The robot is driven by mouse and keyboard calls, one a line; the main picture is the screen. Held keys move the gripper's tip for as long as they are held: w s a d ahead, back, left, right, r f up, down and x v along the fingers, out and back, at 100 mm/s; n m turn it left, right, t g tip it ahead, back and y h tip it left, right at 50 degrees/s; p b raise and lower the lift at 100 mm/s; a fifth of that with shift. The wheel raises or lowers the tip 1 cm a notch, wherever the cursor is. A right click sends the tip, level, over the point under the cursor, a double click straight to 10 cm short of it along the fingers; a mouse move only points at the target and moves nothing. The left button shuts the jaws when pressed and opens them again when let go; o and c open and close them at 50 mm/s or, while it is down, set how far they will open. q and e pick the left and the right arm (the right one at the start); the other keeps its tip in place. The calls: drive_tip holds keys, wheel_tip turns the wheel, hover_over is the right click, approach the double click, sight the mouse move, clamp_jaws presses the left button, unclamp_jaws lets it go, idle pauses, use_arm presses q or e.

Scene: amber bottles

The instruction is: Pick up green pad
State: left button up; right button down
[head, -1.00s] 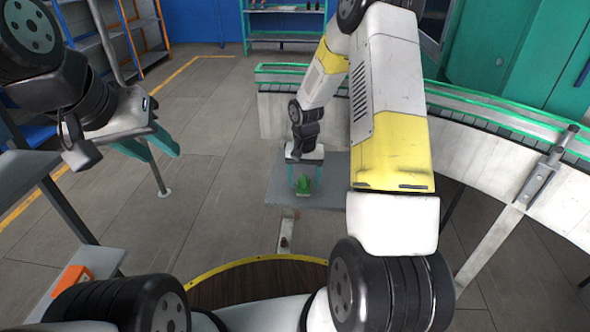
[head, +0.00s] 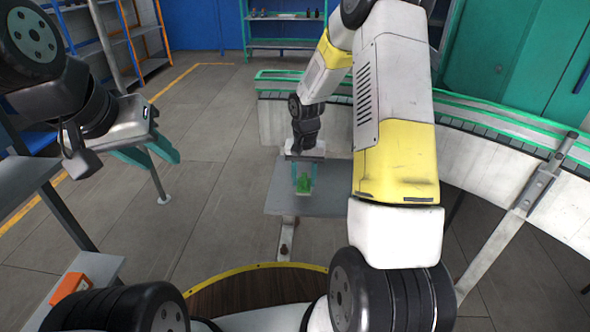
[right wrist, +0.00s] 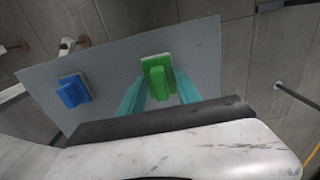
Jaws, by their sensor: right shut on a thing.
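The green pad (head: 304,184) is between the fingers of my right gripper (head: 304,178), over the small grey table (head: 330,202). In the right wrist view the green pad (right wrist: 158,76) shows between the teal fingertips of my right gripper (right wrist: 159,88), which is shut on it. The pad has a paler layer along one edge. I cannot tell whether it still touches the grey table (right wrist: 205,50). My left gripper (head: 148,156) is open and empty at the left, away from the table.
A blue pad (right wrist: 73,91) lies on the grey table to the left in the right wrist view. A curved conveyor with green rails (head: 480,124) stands behind and to the right. An orange object (head: 70,286) sits on a shelf at the lower left.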

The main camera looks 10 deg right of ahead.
drive_tip(key=s+a+r, duration=0.1)
drive_tip(key=s+a, duration=0.1)
drive_tip(key=s, duration=1.3)
drive_tip(key=shift+s, duration=0.25)
drive_tip(key=shift+r, duration=0.1)
